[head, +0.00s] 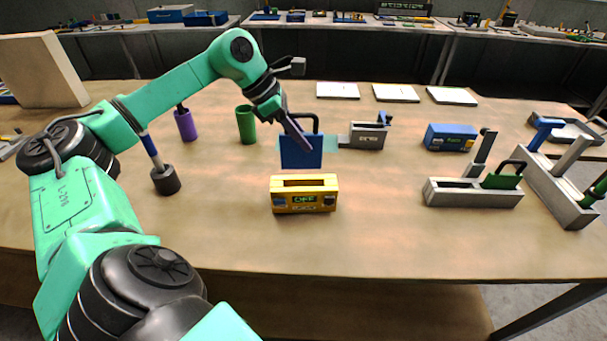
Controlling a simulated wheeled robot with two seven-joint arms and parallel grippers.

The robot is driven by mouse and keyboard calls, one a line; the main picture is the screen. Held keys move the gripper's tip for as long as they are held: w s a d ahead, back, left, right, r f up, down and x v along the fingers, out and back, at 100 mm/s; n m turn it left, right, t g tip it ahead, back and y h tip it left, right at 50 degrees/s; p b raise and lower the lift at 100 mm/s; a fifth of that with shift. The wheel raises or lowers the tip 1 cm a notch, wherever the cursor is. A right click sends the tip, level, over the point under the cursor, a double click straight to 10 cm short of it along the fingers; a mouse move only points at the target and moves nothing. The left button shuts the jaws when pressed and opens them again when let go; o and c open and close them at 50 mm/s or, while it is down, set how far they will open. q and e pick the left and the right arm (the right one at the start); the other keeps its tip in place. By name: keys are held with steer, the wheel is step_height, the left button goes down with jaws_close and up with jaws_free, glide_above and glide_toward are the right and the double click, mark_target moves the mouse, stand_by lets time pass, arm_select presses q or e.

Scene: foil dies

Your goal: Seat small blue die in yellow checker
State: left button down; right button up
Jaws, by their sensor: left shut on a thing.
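The small blue die (301,152) is a flat blue plate with a dark arched handle on top. My left gripper (297,131) is shut on it near the handle. The die hangs upright just behind and above the yellow checker (304,205), apart from it as far as I can tell. The slot looks empty. My right gripper is not in view.
A blue box (451,137), grey racks (474,194) with green-handled dies, purple and green cups (246,124) and a dark pot (166,181) stand around. The front table is clear.

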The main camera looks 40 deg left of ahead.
mark_target(304, 167)
arm_select(q)
steer(key=f, duration=0.2)
steer(key=w+f, duration=0.1)
steer(key=f, duration=0.2)
steer(key=shift+w, duration=0.1)
steer(key=f, duration=0.3)
steer(key=shift+s+f+p, duration=0.15)
steer(key=shift+s+p, duration=0.15)
steer(key=shift+p, duration=0.05)
steer(key=shift+w+f, duration=0.15)
steer(key=shift+f, duration=0.05)
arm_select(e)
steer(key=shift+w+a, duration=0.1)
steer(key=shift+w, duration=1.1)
arm_select(q)
steer(key=c, duration=0.8)
jaws_free()
